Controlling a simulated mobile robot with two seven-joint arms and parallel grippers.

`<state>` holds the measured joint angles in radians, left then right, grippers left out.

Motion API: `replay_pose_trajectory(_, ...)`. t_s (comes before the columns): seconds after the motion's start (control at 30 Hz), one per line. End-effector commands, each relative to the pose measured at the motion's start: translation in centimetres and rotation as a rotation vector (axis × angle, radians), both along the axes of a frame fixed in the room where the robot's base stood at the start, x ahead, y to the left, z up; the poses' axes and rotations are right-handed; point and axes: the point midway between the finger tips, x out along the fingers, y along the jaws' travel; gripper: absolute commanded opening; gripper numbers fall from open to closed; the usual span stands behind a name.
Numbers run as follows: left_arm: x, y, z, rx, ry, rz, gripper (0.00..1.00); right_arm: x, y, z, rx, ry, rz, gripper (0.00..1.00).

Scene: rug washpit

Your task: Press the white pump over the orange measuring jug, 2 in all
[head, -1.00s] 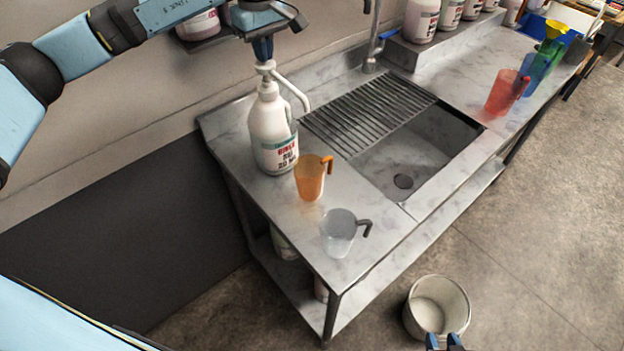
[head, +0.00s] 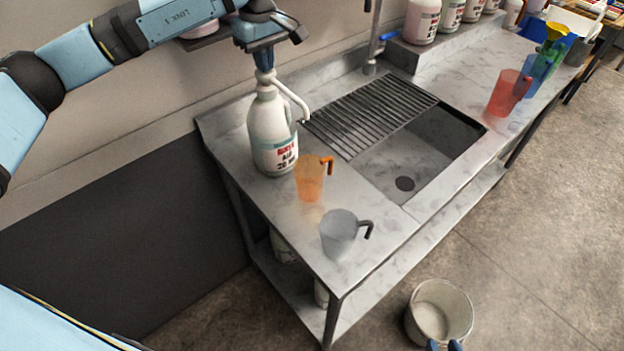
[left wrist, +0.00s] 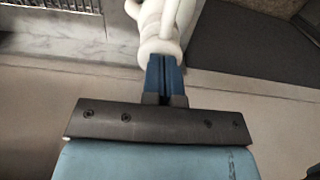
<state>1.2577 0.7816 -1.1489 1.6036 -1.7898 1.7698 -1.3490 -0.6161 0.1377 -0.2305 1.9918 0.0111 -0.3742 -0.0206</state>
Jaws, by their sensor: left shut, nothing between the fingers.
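The white pump bottle (head: 271,130) stands upright on the steel bench's left end. Its pump head (head: 265,80) has a curved spout (head: 293,97) reaching right, toward the orange jug. My left gripper (head: 264,66) is shut and points down onto the top of the pump head, apparently touching it. In the left wrist view the closed blue fingers (left wrist: 163,68) meet the white pump head (left wrist: 160,42). The orange measuring jug (head: 310,180) stands upright just right of the bottle, near the spout's end. My right gripper (head: 444,345) shows only its tips at the bottom edge, spread apart.
A clear grey jug (head: 340,235) stands in front of the orange one. The sink (head: 420,150) and ribbed drainboard (head: 370,112) lie to the right. Red (head: 505,95) and blue (head: 537,75) jugs stand beyond. A white bucket (head: 438,312) is on the floor.

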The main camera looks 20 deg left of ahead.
Motion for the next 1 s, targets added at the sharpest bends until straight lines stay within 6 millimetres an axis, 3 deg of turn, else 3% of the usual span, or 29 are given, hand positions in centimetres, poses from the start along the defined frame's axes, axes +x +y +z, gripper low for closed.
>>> replay_pose_trajectory(0.23,-0.1,0.0,0.3,0.001,0.004,-0.001,0.0,0.0,0.0,0.2,0.0,0.001,0.0,0.39)
replay_pose_trajectory(1.0,0.0,0.0,4.7,0.001,0.001,-0.001,0.0,0.0,0.1,2.0,0.001,0.0,0.001,0.39)
